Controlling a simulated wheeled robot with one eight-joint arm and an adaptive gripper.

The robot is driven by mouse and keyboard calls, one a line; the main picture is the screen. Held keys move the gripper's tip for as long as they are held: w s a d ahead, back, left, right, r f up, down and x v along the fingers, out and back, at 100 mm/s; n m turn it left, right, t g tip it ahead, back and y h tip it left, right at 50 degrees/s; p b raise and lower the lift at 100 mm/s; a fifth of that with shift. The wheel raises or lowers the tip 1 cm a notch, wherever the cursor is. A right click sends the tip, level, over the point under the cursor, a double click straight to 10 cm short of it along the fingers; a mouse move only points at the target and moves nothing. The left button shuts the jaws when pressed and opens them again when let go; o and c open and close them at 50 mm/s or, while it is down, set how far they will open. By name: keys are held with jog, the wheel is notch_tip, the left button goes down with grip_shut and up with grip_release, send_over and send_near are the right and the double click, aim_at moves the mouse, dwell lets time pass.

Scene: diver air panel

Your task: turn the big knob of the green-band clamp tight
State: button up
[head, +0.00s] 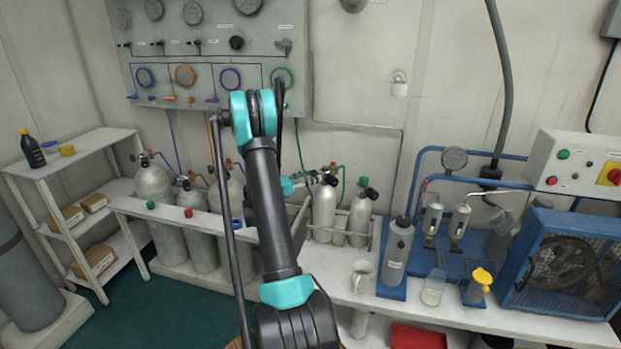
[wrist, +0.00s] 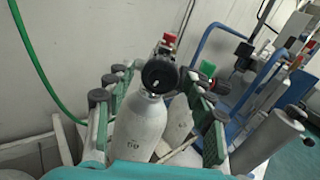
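In the wrist view a big round black knob (wrist: 159,74) sits at the top of a pale grey cylinder (wrist: 142,125), with a small red part (wrist: 169,38) behind it. I take it for the clamp's big knob; no green band shows clearly on it. My gripper (wrist: 157,98) is open, its green-padded fingers standing left and right of the knob with a gap on each side. In the head view my gripper (head: 312,178) is small and partly hidden by my arm, beside the top of the grey cylinder (head: 324,207). The clamp there is too small to make out.
A second cylinder with a green cap (wrist: 207,68) stands close on the right, near my right finger. A green hose (wrist: 40,85) curves down at left. The grey gauge panel (head: 215,50) is on the wall, and a blue-framed fan unit (head: 560,265) stands right.

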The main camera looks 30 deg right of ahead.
jog(key=c, duration=0.9)
jog(key=shift+c, duration=0.2)
jog(key=shift+m, duration=0.3)
jog(key=m, duration=0.5)
jog(key=shift+w+m, duration=0.1)
jog(key=shift+m, duration=0.2)
jog(key=m, duration=0.3)
jog(key=m+g, duration=0.1)
jog(key=m, duration=0.2)
jog(key=shift+m+h, duration=0.4)
jog(key=o, duration=1.2)
jog(key=shift+c, duration=0.2)
